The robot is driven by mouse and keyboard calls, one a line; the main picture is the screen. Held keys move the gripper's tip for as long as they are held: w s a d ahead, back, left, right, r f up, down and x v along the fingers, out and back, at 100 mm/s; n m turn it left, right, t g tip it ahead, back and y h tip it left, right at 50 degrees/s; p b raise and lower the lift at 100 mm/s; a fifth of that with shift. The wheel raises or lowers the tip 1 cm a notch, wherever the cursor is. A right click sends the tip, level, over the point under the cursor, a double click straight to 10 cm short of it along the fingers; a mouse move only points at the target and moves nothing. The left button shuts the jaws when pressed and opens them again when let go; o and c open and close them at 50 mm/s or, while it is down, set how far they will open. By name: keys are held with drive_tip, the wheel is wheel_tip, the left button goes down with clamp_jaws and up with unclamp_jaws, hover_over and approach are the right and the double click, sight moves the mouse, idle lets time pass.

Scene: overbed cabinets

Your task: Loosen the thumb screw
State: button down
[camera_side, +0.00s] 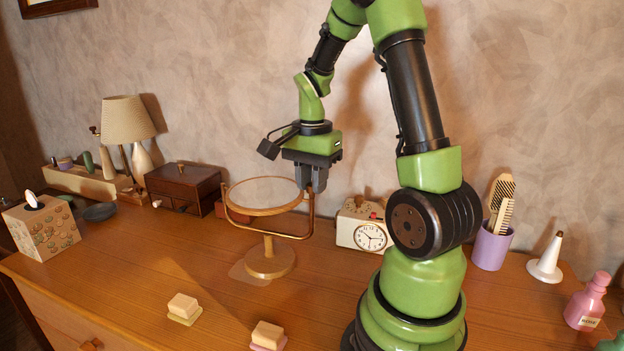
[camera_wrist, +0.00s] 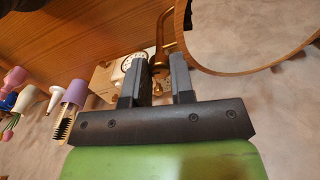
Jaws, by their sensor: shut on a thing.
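A round vanity mirror (camera_side: 264,193) stands on a wooden base (camera_side: 270,259), tilted almost flat in a brass yoke (camera_side: 311,216). My gripper (camera_side: 313,188) points down at the top of the yoke's right arm, beside the mirror rim. In the wrist view my gripper (camera_wrist: 160,63) has its two fingers on either side of the small brass thumb screw (camera_wrist: 158,88) and is shut on it. The mirror's wooden rim (camera_wrist: 182,38) shows just right of the fingers. In the side view the fingers hide the screw.
A cream clock (camera_side: 366,233) stands close behind and right of the mirror. A dark wooden box (camera_side: 182,187) and a lamp (camera_side: 127,121) are at the back left. Two soap-like blocks (camera_side: 183,306) (camera_side: 268,337) lie in front. A lilac cup (camera_side: 490,247) holds brushes.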

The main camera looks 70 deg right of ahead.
drive_tip(key=n, duration=1.2)
idle(0.5)
drive_tip(key=c, duration=1)
unclamp_jaws()
drive_tip(key=shift+r, duration=0.1)
wheel_tip(320, 180, up, 10)
drive_tip(key=shift+f, duration=0.1)
